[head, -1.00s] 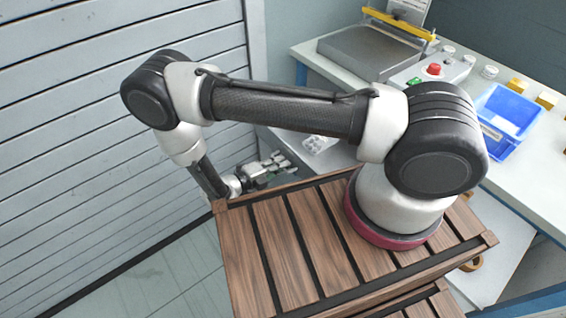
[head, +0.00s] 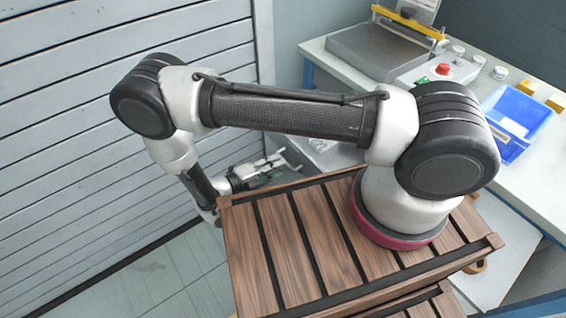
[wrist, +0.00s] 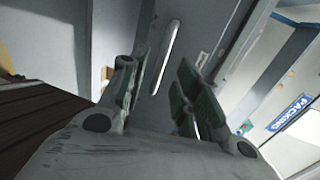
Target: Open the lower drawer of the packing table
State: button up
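My gripper (head: 264,170) is open, with its two green-padded fingers apart; it also shows in the wrist view (wrist: 158,92). In the wrist view a pale bar handle (wrist: 166,56) on a grey front (wrist: 195,25) appears between and beyond the fingertips. Nothing is visibly held, and I cannot tell whether the fingers touch the handle. The packing table (head: 325,60) is at the upper right in the head view. Its drawer fronts are mostly hidden by my arm, and I cannot tell which drawer the handle belongs to.
A grey slatted shutter (head: 90,75) fills the left side. A blue bin (head: 516,115), a red button (head: 443,69) and a grey tray (head: 380,52) are on the tabletop. A PACKING sign (wrist: 292,112) shows at right in the wrist view. Some floor (head: 170,280) is clear at lower left.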

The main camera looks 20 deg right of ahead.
jog(key=v, duration=0.7)
dwell(0.3)
